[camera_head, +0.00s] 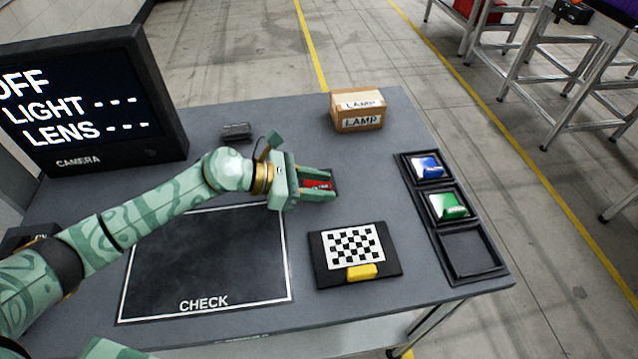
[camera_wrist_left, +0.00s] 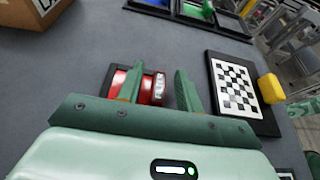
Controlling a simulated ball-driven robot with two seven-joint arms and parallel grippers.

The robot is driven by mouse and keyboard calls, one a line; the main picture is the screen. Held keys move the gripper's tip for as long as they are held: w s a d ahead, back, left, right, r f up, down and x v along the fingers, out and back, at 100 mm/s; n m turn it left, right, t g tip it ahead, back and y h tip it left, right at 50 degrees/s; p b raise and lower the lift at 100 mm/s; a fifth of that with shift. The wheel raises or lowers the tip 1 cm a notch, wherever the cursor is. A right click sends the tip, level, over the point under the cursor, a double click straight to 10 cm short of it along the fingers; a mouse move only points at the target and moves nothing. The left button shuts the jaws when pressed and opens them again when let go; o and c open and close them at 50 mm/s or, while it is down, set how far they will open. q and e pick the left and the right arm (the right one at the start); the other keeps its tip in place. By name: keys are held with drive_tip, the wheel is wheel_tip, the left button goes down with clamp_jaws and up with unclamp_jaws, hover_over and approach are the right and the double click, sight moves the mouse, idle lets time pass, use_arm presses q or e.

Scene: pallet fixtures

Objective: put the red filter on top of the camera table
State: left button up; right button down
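The red filter (camera_head: 318,184) is a small red block with a pale label, seen between the fingers of my left gripper (camera_head: 326,184) in the head view. In the left wrist view the red filter (camera_wrist_left: 158,88) lies partly behind the left finger, with a gap to the right finger. A dark edge shows beside it, perhaps a holder. My left gripper (camera_wrist_left: 157,90) is open and low over the grey camera table (camera_head: 375,205). I cannot tell whether a finger touches the filter. My right gripper is out of view.
A black tray (camera_head: 436,217) holds a blue and a green block; its front slot is empty. A checkerboard plate with a yellow tab (camera_head: 361,272), a LAMP box (camera_head: 358,110), a small grey part (camera_head: 237,131), a CAMERA screen (camera_head: 85,100) and a dark CHECK mat (camera_head: 205,265) stand around.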

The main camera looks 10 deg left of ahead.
use_arm(q)
drive_tip(key=v, duration=1.2)
drive_tip(key=shift+r, duration=0.1)
